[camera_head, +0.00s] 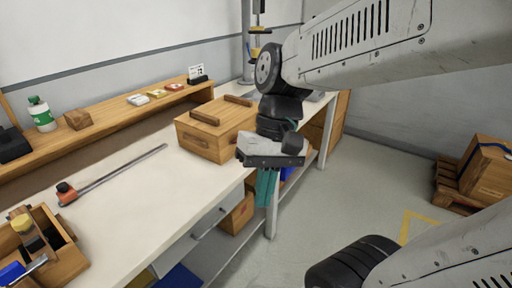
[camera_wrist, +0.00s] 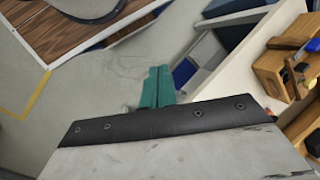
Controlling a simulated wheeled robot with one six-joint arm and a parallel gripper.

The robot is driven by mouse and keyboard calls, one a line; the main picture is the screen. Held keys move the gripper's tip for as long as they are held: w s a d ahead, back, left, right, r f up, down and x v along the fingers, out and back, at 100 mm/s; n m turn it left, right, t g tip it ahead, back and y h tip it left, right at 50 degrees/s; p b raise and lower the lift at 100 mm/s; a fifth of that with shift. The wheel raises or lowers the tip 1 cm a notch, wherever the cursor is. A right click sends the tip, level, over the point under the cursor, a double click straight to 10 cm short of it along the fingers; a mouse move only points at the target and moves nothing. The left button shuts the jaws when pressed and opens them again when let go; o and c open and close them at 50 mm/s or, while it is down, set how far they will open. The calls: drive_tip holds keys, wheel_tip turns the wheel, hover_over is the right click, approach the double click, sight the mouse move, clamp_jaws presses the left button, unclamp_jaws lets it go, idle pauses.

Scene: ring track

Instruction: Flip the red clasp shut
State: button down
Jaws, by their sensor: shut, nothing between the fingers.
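My gripper (camera_head: 265,188) hangs past the front edge of the bench, with its teal fingers together and nothing between them. It also shows in the wrist view (camera_wrist: 157,86), pointing over the floor. A closed wooden box (camera_head: 212,138) with two dark wooden bars on its lid stands on the bench, left of my gripper and apart from it. I cannot make out a red clasp for certain in either view. My wrist hides part of the box's right side.
The white bench (camera_head: 130,200) carries a long bar clamp (camera_head: 115,176) and an open wooden tool tray (camera_head: 65,262). A raised wooden shelf (camera_head: 110,115) runs along the back. A crate on a pallet (camera_head: 462,190) stands at the right. Bare floor lies between.

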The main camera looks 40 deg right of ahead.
drive_tip(key=w+d+f+m+t+y, duration=0.3)
drive_tip(key=w+f+m+y, duration=0.1)
drive_tip(key=w+m+y, duration=0.4)
drive_tip(key=w+d+f+m+t+y, duration=0.3)
drive_tip(key=w+m+y, duration=0.3)
drive_tip(key=w, duration=0.4)
drive_tip(key=w+d+f+m+t+h, duration=0.2)
drive_tip(key=d+f+m+t+h, duration=0.3)
drive_tip(key=d, duration=0.5)
drive_tip(key=w+d+f+m+t+h, duration=0.2)
drive_tip(key=d+f+m+t+h, duration=0.3)
drive_tip(key=d+f+m+t, duration=0.5)
drive_tip(key=shift+f+t, duration=0.5)
drive_tip(key=shift+a, duration=0.1)
